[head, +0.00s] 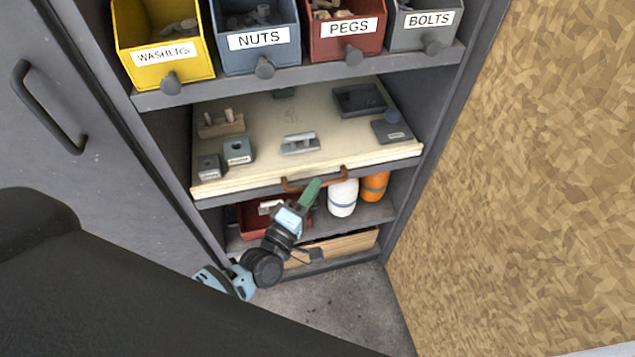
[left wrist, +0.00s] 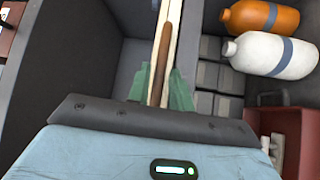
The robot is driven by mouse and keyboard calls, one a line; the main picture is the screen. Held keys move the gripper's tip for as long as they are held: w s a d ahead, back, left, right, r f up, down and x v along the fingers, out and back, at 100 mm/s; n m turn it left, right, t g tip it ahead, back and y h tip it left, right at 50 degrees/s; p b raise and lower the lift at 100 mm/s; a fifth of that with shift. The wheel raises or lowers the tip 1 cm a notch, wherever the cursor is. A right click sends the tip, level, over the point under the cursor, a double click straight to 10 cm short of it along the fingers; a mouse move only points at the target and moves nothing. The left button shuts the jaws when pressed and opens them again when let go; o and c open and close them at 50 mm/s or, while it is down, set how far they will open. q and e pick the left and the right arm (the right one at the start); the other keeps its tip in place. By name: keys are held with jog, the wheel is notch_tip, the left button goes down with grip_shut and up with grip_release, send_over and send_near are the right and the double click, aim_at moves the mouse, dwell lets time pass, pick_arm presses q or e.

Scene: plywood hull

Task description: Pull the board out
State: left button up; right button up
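The board (head: 268,149) is a pale wooden panel lying on the middle shelf of a grey cabinet, with small parts on top. Its front edge is close to the shelf front. A brown bar handle (head: 330,178) is fixed along that edge. My left gripper (head: 314,184) reaches up to the middle of the handle. The board's pale edge (left wrist: 174,20) runs behind the handle. My right gripper is not in view.
Labelled bins, such as the yellow washers bin (head: 165,50), stand on the shelf above. Below are a white bottle (head: 342,198), an orange bottle (head: 374,187) and a red bin (head: 252,219). A grey door (head: 90,190) is at left, a chipboard wall (head: 510,180) at right.

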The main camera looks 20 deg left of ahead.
pick_arm(q)
jog(key=shift+x, duration=1.2)
grip_shut()
